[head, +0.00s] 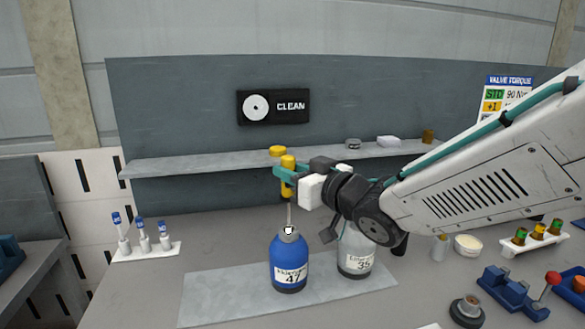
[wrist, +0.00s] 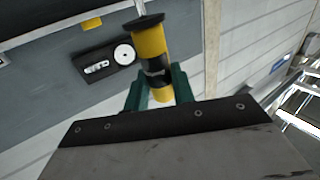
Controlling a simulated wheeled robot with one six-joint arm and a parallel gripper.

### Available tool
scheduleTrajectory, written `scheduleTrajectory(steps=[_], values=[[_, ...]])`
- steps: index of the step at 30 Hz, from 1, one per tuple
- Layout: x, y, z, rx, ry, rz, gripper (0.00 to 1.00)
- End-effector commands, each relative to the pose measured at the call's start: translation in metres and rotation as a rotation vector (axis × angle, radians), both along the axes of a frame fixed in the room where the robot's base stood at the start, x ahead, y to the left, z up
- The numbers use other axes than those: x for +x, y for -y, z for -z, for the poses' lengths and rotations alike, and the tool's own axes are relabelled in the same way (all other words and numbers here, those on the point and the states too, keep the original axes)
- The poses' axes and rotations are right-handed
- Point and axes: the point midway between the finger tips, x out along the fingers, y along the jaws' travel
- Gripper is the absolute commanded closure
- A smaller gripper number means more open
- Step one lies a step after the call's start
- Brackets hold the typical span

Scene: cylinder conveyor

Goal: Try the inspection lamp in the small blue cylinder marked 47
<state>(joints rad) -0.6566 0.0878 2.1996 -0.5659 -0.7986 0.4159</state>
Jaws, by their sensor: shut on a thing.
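The small blue cylinder (head: 289,262) marked 47 stands upright on the grey mat. My gripper (head: 284,173) is above it, its teal fingers shut on the yellow handle of the inspection lamp (head: 288,163). The lamp's thin rod points down, with a bright white tip at the cylinder's neck; I cannot tell whether the tip is just above the mouth or inside it. In the wrist view the teal fingers (wrist: 158,92) close around the yellow and black lamp handle (wrist: 152,48). The cylinder does not show in the wrist view.
A grey cylinder (head: 355,253) marked 35 stands close on the right, partly behind my arm. The mat (head: 225,293) is bare at left. A white rack (head: 147,251) stands at left, a blue fixture (head: 515,294) at right. A shelf (head: 200,165) runs behind.

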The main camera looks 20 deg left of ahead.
Motion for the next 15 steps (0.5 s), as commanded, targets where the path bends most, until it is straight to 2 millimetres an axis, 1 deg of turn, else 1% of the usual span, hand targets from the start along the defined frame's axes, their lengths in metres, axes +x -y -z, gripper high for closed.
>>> scheduleTrajectory(steps=[15], values=[[0.0,0.0,0.013,0.001,0.0,0.001,1.0]])
